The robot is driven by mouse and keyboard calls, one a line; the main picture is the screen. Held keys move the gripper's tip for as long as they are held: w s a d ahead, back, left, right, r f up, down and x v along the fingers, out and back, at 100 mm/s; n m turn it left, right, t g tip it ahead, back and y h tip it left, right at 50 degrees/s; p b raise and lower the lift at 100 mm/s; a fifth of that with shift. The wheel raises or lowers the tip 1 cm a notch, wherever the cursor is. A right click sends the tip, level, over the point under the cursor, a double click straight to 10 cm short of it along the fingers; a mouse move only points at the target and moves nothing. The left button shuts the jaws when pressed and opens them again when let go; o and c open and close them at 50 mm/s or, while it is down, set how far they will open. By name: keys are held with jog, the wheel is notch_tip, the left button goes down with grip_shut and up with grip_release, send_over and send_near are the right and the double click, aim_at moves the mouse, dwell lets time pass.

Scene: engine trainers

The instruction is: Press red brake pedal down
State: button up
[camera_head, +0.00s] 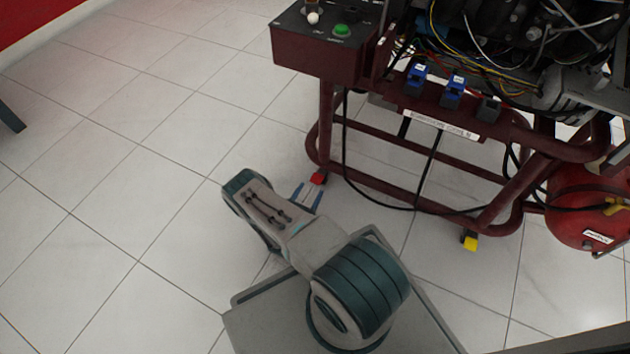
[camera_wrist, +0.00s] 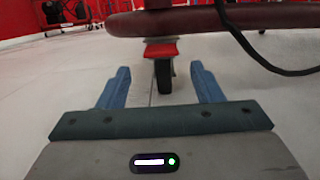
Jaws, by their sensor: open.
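The red brake pedal (camera_head: 318,178) sits low at the near left caster of the dark red engine stand, just above the floor. In the wrist view the red pedal (camera_wrist: 161,50) is straight ahead, above a black caster wheel (camera_wrist: 163,76). My gripper (camera_head: 307,194) is low over the floor, just short of the pedal. In the wrist view its two blue fingers (camera_wrist: 160,74) are spread apart with nothing held, and the caster and pedal appear between and beyond them. Whether the fingertips touch the pedal cannot be told.
The engine stand's frame tube (camera_wrist: 240,18) runs across above the pedal, and a black cable (camera_wrist: 250,50) hangs at its right. A yellow pedal (camera_head: 470,241) is at another caster. A red tank (camera_head: 585,205) is at the right. The tiled floor at left is clear.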

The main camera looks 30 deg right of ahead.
jog(key=p+v, duration=0.1)
jog(key=v, duration=0.7)
jog(key=shift+w, duration=0.1)
jog(key=shift+d+r, duration=0.1)
jog(key=w+r+m+g+y+p, duration=0.15)
jog(key=r+m+g+p, duration=0.6)
jog(key=r, duration=1.55)
jog(key=w+r+m+g+y+p, duration=0.1)
jog(key=w+r+m+g+p, duration=0.45)
jog(key=r, duration=1.75)
jog(key=s+a+r+m+t+y+p, duration=0.1)
jog(key=s+r+m+y+p, duration=0.3)
jog(key=r, duration=1.2)
jog(key=s+a+r+m+t+y+p, duration=0.2)
jog(key=s+a+r+m+y+p, duration=0.1)
jog(key=s+r+p, duration=0.8)
jog(key=s+a+r+m+t+y+p, duration=0.1)
jog(key=s+a+r+m+y+p, duration=0.3)
jog(key=r+p, duration=0.7)
jog(key=s+r+y, duration=0.2)
jog(key=s+r, duration=0.2)
jog(key=r, duration=0.6)
jog(key=shift+m, duration=0.3)
jog(key=shift+s+a+r+t+y, duration=0.2)
jog(key=shift+r+t+y, duration=0.15)
jog(key=shift+t, duration=0.05)
jog(key=shift+c, duration=0.7)
jog(key=c, duration=0.5)
jog(key=shift+o, duration=0.2)
